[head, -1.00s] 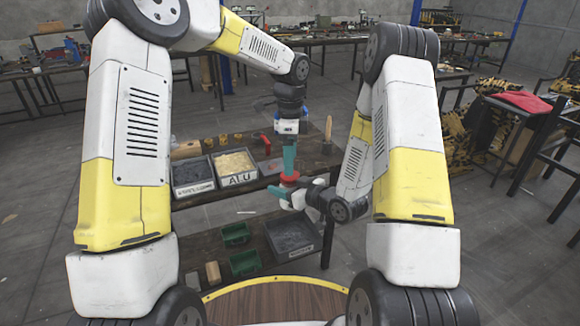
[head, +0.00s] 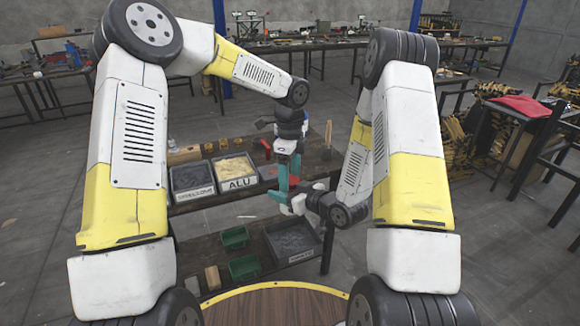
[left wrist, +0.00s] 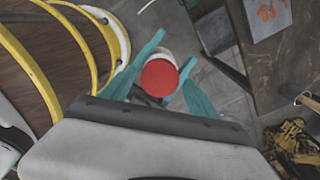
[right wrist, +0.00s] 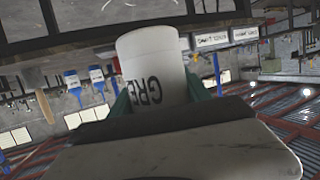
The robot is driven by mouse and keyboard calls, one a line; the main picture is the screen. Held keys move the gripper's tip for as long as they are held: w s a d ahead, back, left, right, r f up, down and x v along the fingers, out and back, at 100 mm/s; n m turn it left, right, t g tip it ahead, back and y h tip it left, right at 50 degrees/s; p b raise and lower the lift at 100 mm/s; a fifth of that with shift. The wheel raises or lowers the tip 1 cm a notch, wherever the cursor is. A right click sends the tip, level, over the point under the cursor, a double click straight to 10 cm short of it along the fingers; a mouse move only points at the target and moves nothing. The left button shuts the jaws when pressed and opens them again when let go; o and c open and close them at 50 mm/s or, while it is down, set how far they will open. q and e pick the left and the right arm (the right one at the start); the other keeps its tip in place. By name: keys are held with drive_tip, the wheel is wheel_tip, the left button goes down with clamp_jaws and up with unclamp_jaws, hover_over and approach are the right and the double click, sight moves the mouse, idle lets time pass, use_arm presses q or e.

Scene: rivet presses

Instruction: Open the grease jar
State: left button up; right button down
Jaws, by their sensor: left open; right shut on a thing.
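The grease jar is white with dark lettering and fills the middle of the right wrist view (right wrist: 150,60). My right gripper (right wrist: 158,92) is shut on its body and holds it in the air in front of the workbench. My left gripper (left wrist: 170,70) is open, with one teal finger on each side of the lid. I cannot tell whether the fingers touch it. In the head view the left gripper (head: 288,172) points down at the jar, which is mostly hidden there.
The workbench (head: 215,205) behind holds a grey bin marked ALU (head: 238,184) and another grey bin (head: 192,194). On the lower shelf are green bins (head: 234,237) and a dark grey crate (head: 320,250).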

use_arm(q)
drive_tip(key=shift+f, duration=0.1)
drive_tip(key=c, duration=1.5)
drive_tip(key=n, duration=0.3)
drive_tip(key=o, duration=1.6)
drive_tip(key=shift+c, duration=0.2)
